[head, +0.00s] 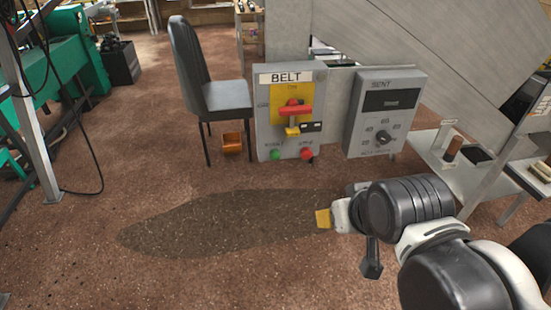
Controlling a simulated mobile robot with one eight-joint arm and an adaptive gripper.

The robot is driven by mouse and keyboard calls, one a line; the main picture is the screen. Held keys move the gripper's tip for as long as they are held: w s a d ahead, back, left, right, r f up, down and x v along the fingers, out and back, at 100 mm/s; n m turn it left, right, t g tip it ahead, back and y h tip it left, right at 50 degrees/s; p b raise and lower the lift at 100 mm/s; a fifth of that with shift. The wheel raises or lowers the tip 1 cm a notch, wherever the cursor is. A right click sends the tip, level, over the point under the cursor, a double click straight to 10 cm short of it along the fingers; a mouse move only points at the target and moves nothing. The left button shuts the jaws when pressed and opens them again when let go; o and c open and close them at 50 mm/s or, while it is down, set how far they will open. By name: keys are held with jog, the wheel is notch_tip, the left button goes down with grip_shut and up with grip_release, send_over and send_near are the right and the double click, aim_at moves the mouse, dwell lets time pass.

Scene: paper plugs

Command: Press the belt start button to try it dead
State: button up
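The grey BELT box (264,125) stands at the middle back. Low on its front are a green button (275,154) on the left, under a small blurred label, and a red button (307,154) on the right. Above them a red switch handle (292,108) sits on a yellow plate with "ON" over it. A small yellow piece and a dark piece (311,126) hang below the handle. My gripper (335,217) is in front of the box, lower right, apart from both buttons. A yellow piece (323,219) shows at its tip; whether it is held or a fingertip is unclear.
A grey SENT box (366,125) with a display and dial stands right of the BELT box. A black chair (224,95) and orange bin (232,143) are to its left. A shelf (430,155) stands right. A dark patch (190,225) marks the otherwise open floor.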

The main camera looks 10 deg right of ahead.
grip_shut()
dwell(1.0)
